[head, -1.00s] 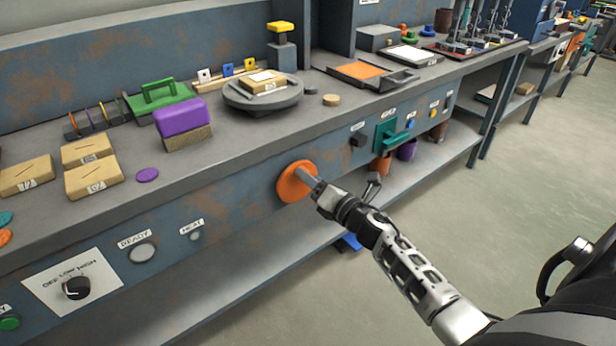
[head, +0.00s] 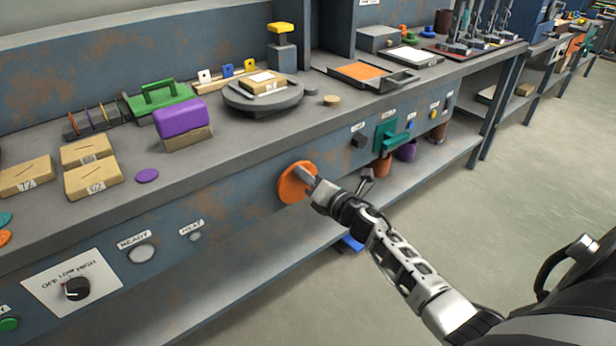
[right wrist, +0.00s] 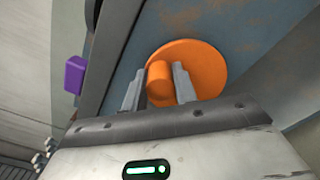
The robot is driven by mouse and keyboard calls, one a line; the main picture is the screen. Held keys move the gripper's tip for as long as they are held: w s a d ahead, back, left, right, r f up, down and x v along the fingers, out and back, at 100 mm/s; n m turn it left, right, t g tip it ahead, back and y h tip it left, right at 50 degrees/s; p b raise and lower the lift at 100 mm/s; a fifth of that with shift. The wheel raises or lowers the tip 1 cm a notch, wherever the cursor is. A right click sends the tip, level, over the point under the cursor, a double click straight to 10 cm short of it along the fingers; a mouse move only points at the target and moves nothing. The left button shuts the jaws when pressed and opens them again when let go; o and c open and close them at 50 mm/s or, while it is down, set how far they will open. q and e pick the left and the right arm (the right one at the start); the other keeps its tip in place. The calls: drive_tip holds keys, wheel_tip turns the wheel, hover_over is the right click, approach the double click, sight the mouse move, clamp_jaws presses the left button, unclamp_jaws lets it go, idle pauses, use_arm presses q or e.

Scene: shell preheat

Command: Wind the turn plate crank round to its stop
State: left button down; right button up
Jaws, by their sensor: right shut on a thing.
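The turn plate crank (head: 291,185) is an orange disc on the front panel of the bench. In the right wrist view the disc (right wrist: 212,68) carries an orange knob (right wrist: 159,84) that stands out from it. My right gripper (head: 308,178) is at the disc, shut on the knob. In the right wrist view the two fingers (right wrist: 159,92) stand on either side of the knob. The head view hides most of the knob behind the gripper. The grey round turn plate (head: 262,101) is on the bench above, with a tan block (head: 264,84) on it. My left gripper is not in view.
A purple-topped block (head: 181,120), tan boxes (head: 93,179) and a green-handled holder (head: 159,97) stand on the bench top. On the front panel are a heat dial (head: 76,289) at left and a teal lever (head: 391,134) at right. A shelf runs below; the floor at right is clear.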

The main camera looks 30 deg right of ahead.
drive_tip(key=shift+d+m, duration=0.4)
drive_tip(key=shift+m, duration=0.7)
drive_tip(key=shift+w+d+f+m, duration=0.1)
drive_tip(key=shift+d+f+m, duration=0.55)
drive_tip(key=shift+m, duration=1.9)
drive_tip(key=shift+s+d+f+m, duration=0.1)
drive_tip(key=shift+d+f+m, duration=0.55)
drive_tip(key=shift+m, duration=1.95)
drive_tip(key=shift+w+d+f+m, duration=0.2)
drive_tip(key=shift+f+m, duration=0.8)
drive_tip(key=shift+m, duration=1.55)
drive_tip(key=shift+s, duration=0.1)
drive_tip(key=o, duration=1)
